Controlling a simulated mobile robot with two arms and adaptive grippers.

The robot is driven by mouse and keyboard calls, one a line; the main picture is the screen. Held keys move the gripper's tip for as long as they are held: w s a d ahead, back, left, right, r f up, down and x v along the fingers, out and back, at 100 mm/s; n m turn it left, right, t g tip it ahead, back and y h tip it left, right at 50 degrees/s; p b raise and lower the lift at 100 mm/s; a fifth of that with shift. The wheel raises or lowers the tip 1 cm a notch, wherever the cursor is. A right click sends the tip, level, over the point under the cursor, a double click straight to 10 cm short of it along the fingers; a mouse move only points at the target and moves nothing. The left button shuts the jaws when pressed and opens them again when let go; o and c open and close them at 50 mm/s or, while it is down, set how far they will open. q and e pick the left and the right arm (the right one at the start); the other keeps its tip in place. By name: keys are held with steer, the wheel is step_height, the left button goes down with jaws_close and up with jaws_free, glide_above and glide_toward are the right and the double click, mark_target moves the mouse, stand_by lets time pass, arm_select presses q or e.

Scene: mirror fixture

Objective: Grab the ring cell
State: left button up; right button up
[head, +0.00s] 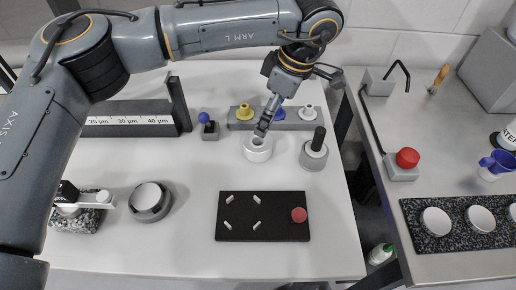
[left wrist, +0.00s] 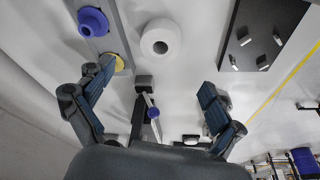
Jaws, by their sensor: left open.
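The ring cell appears to be the white ring (head: 258,153) with a central hole, standing on the white table (head: 185,245) near the back middle. It also shows in the left wrist view (left wrist: 161,53), at the top centre, with nothing between the fingers. My left gripper (head: 264,126) reaches down from above, and its tips overlap the ring's back edge in the head view. Its two fingers are spread wide in the left wrist view (left wrist: 156,78). I cannot tell the exact height of the tips above the ring. My right gripper is not in view.
Behind the ring stands a grey holder (head: 238,125) with yellow, blue and white pieces. A grey cylinder with a black handle (head: 314,155) is close on the right, a blue-knobbed switch (head: 209,128) on the left. A black board (head: 262,231) with pegs lies in front.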

arm_select(q)
steer(key=p, duration=0.1)
glide_above(258, 142)
steer(key=s+d, duration=0.1)
steer(key=s, duration=0.1)
step_height(258, 142, down, 6)
steer(key=shift+r, duration=0.1)
steer(key=p+x, duration=0.2)
steer(key=x, duration=0.2)
steer(key=shift+w+f, duration=0.1)
steer(key=shift+f, duration=0.6)
steer(key=c, duration=1.4)
steer(key=shift+c, duration=0.4)
steer(key=shift+r, duration=0.15)
